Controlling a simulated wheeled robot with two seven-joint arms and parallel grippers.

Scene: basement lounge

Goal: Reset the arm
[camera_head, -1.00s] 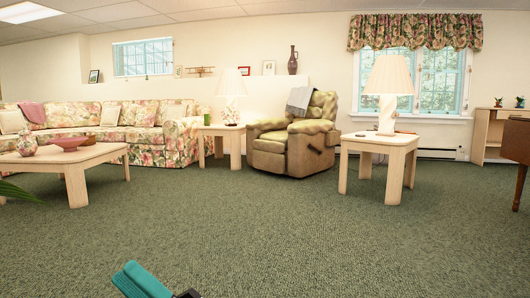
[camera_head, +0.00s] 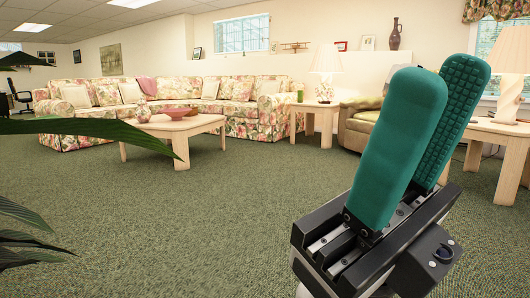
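My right gripper (camera_head: 446,80) stands large and close at the right of the head view, with its two teal fingers pointing up. The fingers are apart, and the ridged inner pad of the far finger shows behind the near one. Nothing is seen between them. The dark gripper body shows below the fingers, at the bottom right. It hides part of the carpet and the recliner. My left gripper is not in view.
A coffee table (camera_head: 205,124) with a red bowl (camera_head: 177,112) stands before a floral sofa (camera_head: 245,122). A side table (camera_head: 326,108) with a lamp and a recliner (camera_head: 353,139) stand beyond my gripper. Plant leaves (camera_head: 90,127) reach in from the left. The green carpet (camera_head: 220,225) between is clear.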

